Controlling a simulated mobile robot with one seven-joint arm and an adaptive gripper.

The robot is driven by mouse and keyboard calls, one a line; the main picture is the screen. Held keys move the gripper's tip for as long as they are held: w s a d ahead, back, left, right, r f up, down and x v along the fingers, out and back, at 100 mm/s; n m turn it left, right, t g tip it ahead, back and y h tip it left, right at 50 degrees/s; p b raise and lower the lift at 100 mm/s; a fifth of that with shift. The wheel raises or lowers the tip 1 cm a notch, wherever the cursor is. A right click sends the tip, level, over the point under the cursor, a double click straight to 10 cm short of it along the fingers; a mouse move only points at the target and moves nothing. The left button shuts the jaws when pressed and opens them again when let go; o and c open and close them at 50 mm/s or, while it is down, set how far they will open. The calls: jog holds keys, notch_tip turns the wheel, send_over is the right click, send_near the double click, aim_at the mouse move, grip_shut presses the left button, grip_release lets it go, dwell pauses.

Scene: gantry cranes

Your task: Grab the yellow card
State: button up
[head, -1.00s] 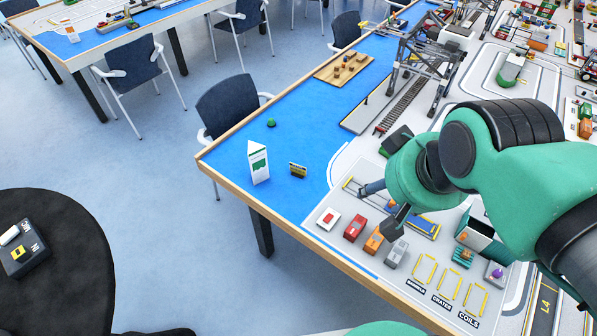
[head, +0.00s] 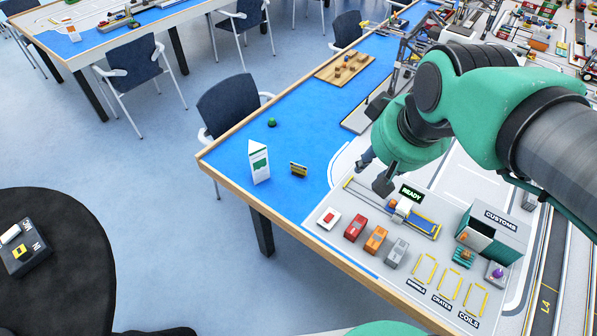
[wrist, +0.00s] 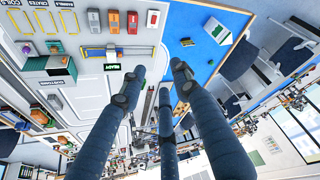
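No plain yellow card can be told for certain. A small yellow and black piece (head: 298,169) stands on the blue part of the table, right of a white and green folded sign (head: 259,163); the piece also shows in the wrist view (wrist: 187,42). Another small yellow piece (head: 19,253) is on a black box at the far left. My gripper (head: 375,172) is over the grey mat, right of the yellow and black piece and apart from it. In the wrist view its fingers (wrist: 152,84) are spread, with nothing between them.
A READY sign (head: 411,194) stands by a small blue and yellow gantry track. Red, orange and grey blocks (head: 375,239) line the near edge. A customs building (head: 493,232) is at the right. A wooden board (head: 344,68) lies further back. The blue surface around the sign is mostly clear.

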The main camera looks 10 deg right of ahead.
jog(key=w+a+f+n+g, duration=0.1)
jog(key=w+f+n, duration=0.15)
jog(key=w, duration=0.65)
jog(key=w+a+f+n+g, duration=0.1)
jog(key=w+f, duration=0.3)
jog(key=w, duration=0.5)
jog(key=w+a+f+n, duration=0.2)
jog(key=w+f, duration=0.1)
jog(key=w, duration=0.6)
jog(key=w+a+f+n, duration=0.1)
jog(key=w+f, duration=0.4)
jog(key=f, duration=0.4)
jog(key=w+a+f+n+g, duration=0.1)
jog(key=w+f+n, duration=0.1)
jog(key=w+f, duration=0.4)
jog(key=w+a+f+n+g+y, duration=0.1)
jog(key=w+f, duration=0.5)
jog(key=f, duration=0.6)
jog(key=shift+a+p, duration=0.3)
jog(key=shift+p, duration=0.15)
jog(key=shift+f+n, duration=0.15)
jog(key=shift+n, duration=0.1)
send_over(298, 169)
jog(key=d, duration=0.1)
notch_tip(298, 169, down, 7)
jog(key=shift+s+d+b, duration=0.1)
jog(key=shift+s+b, duration=0.05)
jog(key=shift+b, duration=0.25)
jog(key=shift+f, duration=0.75)
jog(key=shift+f, duration=0.15)
